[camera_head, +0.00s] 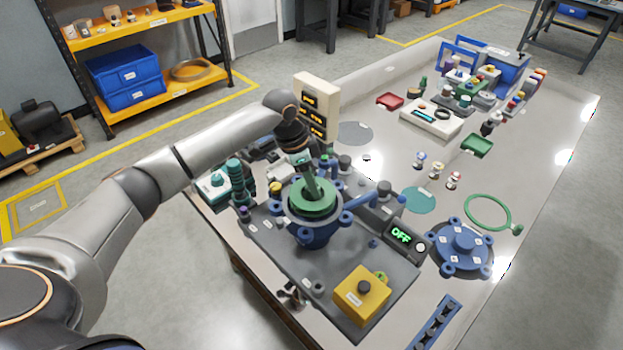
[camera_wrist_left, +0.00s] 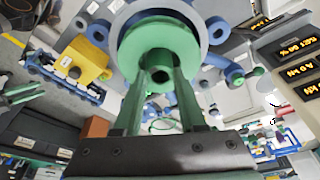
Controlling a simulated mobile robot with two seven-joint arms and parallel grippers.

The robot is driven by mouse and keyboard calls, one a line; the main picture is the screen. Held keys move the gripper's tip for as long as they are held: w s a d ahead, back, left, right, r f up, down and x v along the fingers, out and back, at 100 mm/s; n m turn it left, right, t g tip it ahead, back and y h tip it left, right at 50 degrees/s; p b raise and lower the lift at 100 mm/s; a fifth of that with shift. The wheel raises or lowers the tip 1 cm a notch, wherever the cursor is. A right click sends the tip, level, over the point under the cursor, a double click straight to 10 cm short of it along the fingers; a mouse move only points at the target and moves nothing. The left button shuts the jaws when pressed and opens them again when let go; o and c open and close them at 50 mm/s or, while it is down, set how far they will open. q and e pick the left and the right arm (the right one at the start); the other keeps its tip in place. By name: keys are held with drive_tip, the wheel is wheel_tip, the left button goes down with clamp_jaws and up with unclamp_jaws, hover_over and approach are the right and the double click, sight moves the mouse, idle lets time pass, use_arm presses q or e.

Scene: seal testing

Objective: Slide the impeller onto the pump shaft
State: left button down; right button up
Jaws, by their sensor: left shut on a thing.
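The green impeller (camera_head: 312,197) is a round disc with a raised hub, lying at the open top of the blue pump housing (camera_head: 312,234). In the left wrist view, the impeller (camera_wrist_left: 140,45) shows its disc and hub inside the grey ring of the housing. My left gripper (camera_head: 307,183) comes down from above, its green fingers (camera_wrist_left: 161,82) shut on the impeller's hub. The pump shaft is hidden under the impeller, so how far the hub sits on it cannot be told. At the left wrist view's left edge, green finger-like bars (camera_wrist_left: 18,95) may be my right gripper.
A yellow box (camera_head: 362,294) and a display reading OFF (camera_head: 401,234) stand beside the pump. A blue flanged cover (camera_head: 463,243) and a green ring (camera_head: 488,212) lie to the right. A cream panel (camera_head: 317,105) stands behind the arm. Clear tabletop lies between the scattered parts.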

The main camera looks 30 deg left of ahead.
sight(311, 196)
use_arm(q)
drive_tip(key=shift+f, duration=0.65)
drive_tip(key=shift+f, duration=0.1)
drive_tip(key=shift+f, duration=0.5)
drive_tip(key=shift+f, duration=1.05)
idle(1.5)
drive_tip(key=shift+c, duration=2)
unclamp_jaws()
wheel_tip(311, 196, up, 9)
